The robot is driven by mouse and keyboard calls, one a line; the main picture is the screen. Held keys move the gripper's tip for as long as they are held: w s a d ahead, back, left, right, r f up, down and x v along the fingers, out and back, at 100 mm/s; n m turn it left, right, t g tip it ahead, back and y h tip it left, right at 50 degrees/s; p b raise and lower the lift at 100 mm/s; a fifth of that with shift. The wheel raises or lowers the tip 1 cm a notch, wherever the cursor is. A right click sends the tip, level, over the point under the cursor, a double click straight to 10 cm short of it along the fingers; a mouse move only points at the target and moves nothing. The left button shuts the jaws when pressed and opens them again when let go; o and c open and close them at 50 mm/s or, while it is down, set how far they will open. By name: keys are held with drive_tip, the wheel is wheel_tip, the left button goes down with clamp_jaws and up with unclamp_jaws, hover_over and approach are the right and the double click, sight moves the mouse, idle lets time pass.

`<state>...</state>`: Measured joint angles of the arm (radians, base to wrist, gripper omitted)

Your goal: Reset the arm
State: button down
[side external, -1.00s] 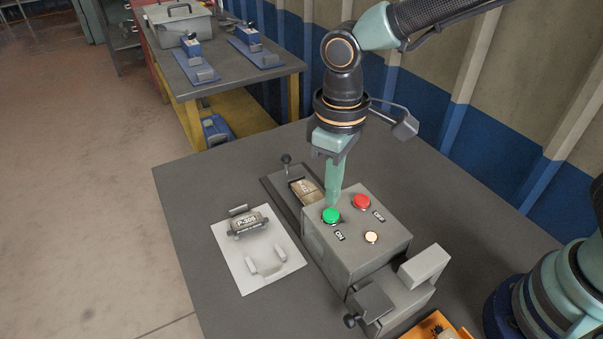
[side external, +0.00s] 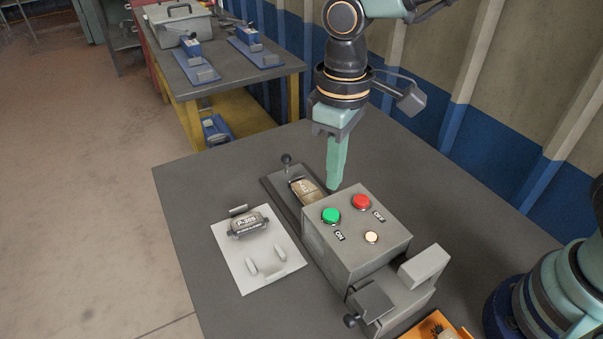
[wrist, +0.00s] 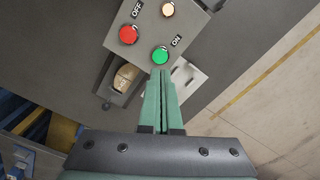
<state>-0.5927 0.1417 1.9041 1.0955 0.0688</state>
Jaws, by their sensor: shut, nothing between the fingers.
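My gripper (side external: 333,186) is shut and empty. It points down and hangs above the far edge of the grey control box (side external: 352,262), apart from its buttons. In the wrist view my gripper (wrist: 163,74) shows its two green fingers together, with the green ON button (wrist: 160,56) just beyond the tips. The box top carries the green button (side external: 331,215), the red OFF button (side external: 362,202) and a small pale lamp (side external: 371,237).
A brown part (side external: 306,191) sits in the dark fixture behind the box. A part marked P-305 (side external: 248,223) lies on a white sheet (side external: 243,279) at left. An orange tray (side external: 459,332) is at the front edge. A second workbench (side external: 222,84) stands behind.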

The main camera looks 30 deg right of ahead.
drive_tip(key=s+d+r+m+t, duration=0.1)
drive_tip(key=d+r+m+t, duration=0.1)
drive_tip(key=d, duration=0.8)
drive_tip(key=s+d+r+m+t, duration=0.2)
drive_tip(key=d+r+m+t, duration=0.1)
drive_tip(key=d, duration=0.8)
drive_tip(key=shift+d+r+m+t, duration=0.15)
drive_tip(key=shift+r+m+t, duration=0.15)
drive_tip(key=shift+r+m, duration=0.3)
